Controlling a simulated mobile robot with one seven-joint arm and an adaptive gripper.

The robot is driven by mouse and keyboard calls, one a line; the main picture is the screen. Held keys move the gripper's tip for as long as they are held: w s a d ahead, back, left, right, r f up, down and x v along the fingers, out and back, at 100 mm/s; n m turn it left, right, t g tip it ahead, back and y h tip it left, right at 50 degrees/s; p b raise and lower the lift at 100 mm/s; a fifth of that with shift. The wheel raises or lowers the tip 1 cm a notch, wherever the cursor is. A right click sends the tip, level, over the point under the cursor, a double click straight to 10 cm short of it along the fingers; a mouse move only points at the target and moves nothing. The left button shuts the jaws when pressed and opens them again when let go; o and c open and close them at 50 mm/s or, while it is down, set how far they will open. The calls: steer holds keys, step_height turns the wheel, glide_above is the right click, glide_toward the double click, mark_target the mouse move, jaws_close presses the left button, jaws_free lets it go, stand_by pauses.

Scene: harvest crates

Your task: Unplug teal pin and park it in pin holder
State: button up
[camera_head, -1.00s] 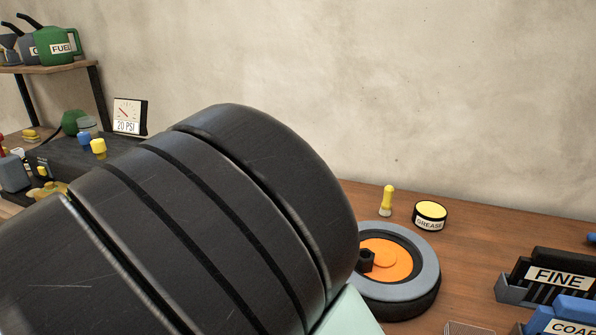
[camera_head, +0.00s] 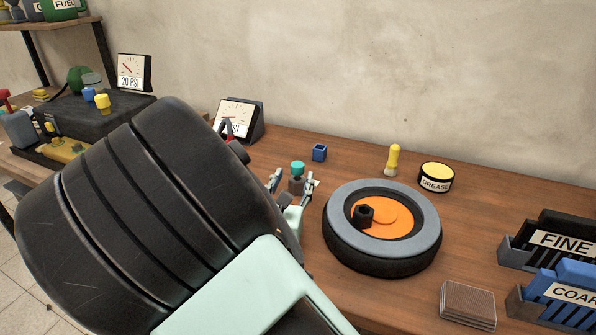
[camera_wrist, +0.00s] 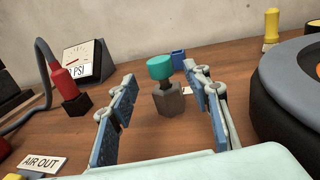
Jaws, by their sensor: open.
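The teal pin (camera_head: 298,168) stands upright in a grey block on the bench, and its teal head (camera_wrist: 160,67) shows in the wrist view. A small blue open box (camera_head: 319,152), which looks like the pin holder, sits behind it to the right; part of it (camera_wrist: 178,60) shows in the wrist view. My gripper (camera_head: 293,183) is open and empty. In the wrist view its blue-padded fingers (camera_wrist: 162,98) stand to either side of the pin, which is ahead between them. I cannot tell how far ahead. My arm hides part of the bench in the head view.
A wheel with an orange hub (camera_head: 383,228) lies right of my gripper. A red plug (camera_wrist: 64,86) with a hose stands left, near a gauge (camera_head: 238,118). A grease tin (camera_head: 436,177) and yellow-handled brush (camera_head: 393,160) stand behind the wheel.

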mark_target(296, 173)
steer(key=shift+w+d, duration=0.2)
steer(key=shift+w, duration=0.55)
steer(key=shift+w+d, duration=0.15)
steer(key=shift+w, duration=0.6)
steer(key=shift+c, duration=0.4)
jaws_close()
steer(key=shift+r, duration=0.1)
